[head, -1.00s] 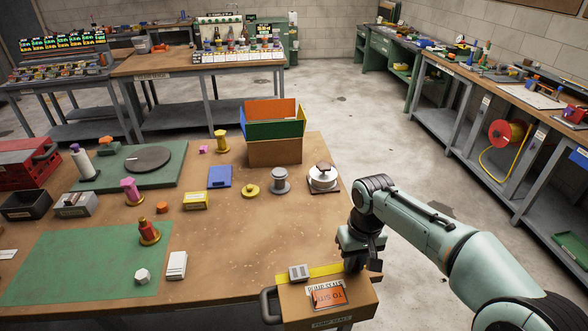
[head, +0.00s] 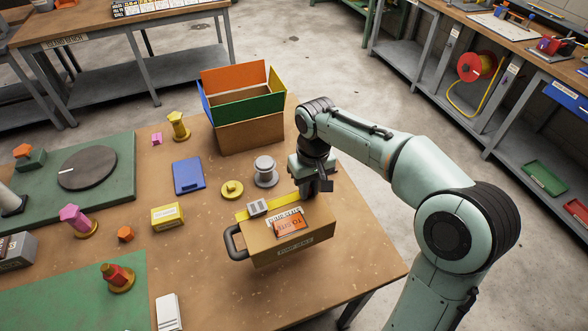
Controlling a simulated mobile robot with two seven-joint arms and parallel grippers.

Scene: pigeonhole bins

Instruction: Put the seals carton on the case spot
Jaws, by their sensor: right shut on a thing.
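The seals carton (head: 288,240) is a brown box over the right part of the table. It has a dark handle on its left side, a white printed label, an orange label, and a yellow strip with a small grey block along its far edge. My right gripper (head: 311,190) is shut on the carton's far right edge. I cannot tell whether the carton's underside touches the table. No marked case spot can be made out; the carton and my right arm hide part of the table. My left gripper is not in view.
An open box with orange, green and blue flaps (head: 258,132) stands behind the carton. A grey spool (head: 265,171), yellow disc (head: 232,190), blue case (head: 188,175) and yellow box (head: 167,216) lie nearby.

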